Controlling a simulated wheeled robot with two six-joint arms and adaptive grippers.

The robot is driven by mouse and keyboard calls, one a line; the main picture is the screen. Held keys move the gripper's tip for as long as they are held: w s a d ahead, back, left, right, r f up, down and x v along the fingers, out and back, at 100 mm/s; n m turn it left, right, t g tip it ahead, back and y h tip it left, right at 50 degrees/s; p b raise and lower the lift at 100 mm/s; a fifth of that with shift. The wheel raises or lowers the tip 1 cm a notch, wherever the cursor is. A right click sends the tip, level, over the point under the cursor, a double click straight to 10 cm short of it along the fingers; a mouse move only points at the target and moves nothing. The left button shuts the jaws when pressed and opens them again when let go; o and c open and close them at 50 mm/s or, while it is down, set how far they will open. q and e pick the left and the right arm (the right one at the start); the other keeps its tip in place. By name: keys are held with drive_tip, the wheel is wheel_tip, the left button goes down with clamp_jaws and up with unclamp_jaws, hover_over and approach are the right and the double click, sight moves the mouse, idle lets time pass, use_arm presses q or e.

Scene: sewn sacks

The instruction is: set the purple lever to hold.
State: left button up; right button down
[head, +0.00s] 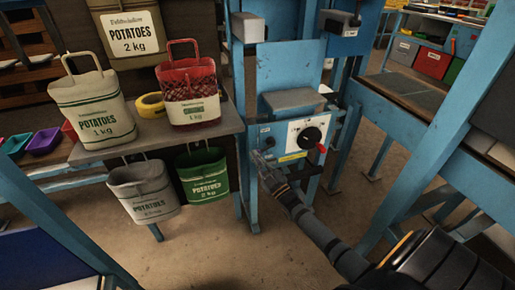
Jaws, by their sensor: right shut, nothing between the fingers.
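A blue machine post carries a white control plate (294,130) with a black round knob (311,137). A small red handle tip (321,148) sticks out at the knob's lower right. I cannot make out a purple lever; my gripper may hide it. The plate's markings are too small to read. My right gripper (261,160) is shut and empty, at the lower left of the plate, in front of the blue housing. I cannot tell whether it touches anything. My left gripper is not in view.
A shelf (225,130) at left holds a potato sack (93,106), a red mesh sack (190,95) and yellow tape (150,105). A grey sack (144,190) and a green sack (203,175) hang below it. A blue-framed bench (410,125) stands at right.

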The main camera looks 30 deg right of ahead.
use_arm(q)
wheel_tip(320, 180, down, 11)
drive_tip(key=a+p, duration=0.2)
drive_tip(key=p, duration=0.1)
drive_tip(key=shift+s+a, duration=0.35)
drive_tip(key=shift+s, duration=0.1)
use_arm(e)
drive_tip(key=d+f+n+g, duration=0.2)
drive_tip(key=n, duration=0.2)
drive_tip(key=s+d+f+n+g+y, duration=0.1)
drive_tip(key=d+f+n+g, duration=0.1)
drive_tip(key=n, duration=0.3)
drive_tip(key=d+f+n+g+y, duration=0.1)
drive_tip(key=f+n+g, duration=0.1)
drive_tip(key=n, duration=0.2)
drive_tip(key=shift+s+d+f, duration=0.2)
drive_tip(key=shift+d+f, duration=0.05)
drive_tip(key=shift+d, duration=0.15)
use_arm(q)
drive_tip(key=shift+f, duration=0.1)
use_arm(e)
drive_tip(key=shift+d, duration=0.1)
drive_tip(key=v, duration=1.2)
drive_tip(key=shift+f, duration=0.1)
